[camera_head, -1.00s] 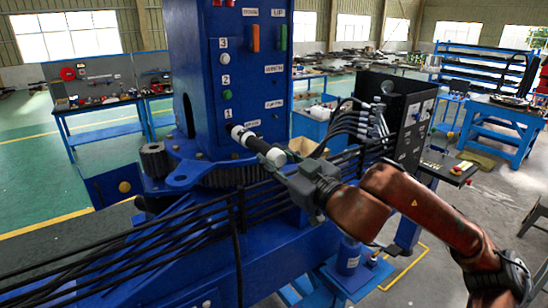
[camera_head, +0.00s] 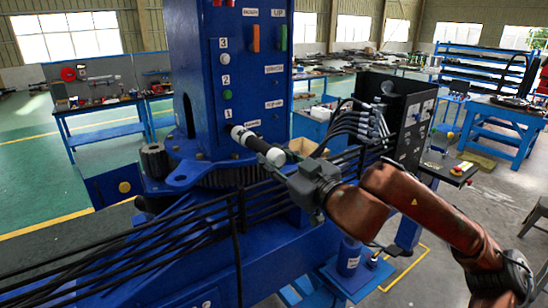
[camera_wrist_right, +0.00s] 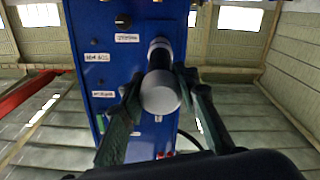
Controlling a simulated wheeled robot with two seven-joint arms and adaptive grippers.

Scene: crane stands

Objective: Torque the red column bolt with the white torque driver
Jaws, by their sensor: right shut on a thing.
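The white torque driver (camera_head: 256,144), white with dark bands, is in my right gripper (camera_head: 282,167), whose fingers are shut on it. The driver points up and left, its front end at the blue column face beside the label 1. The red column bolt does not show; the driver's front end covers that spot, so I cannot tell whether they touch. In the right wrist view the driver (camera_wrist_right: 160,92) is seen from its rounded rear end, between the two dark fingers, against the blue panel. My left gripper is out of view.
The blue column (camera_head: 205,60) carries a white bolt (camera_head: 224,59) at 3 and a green one (camera_head: 227,95) at 2. Black cables (camera_head: 130,245) run along the blue frame below. A dark box with hoses (camera_head: 400,110) stands close to the right of my gripper.

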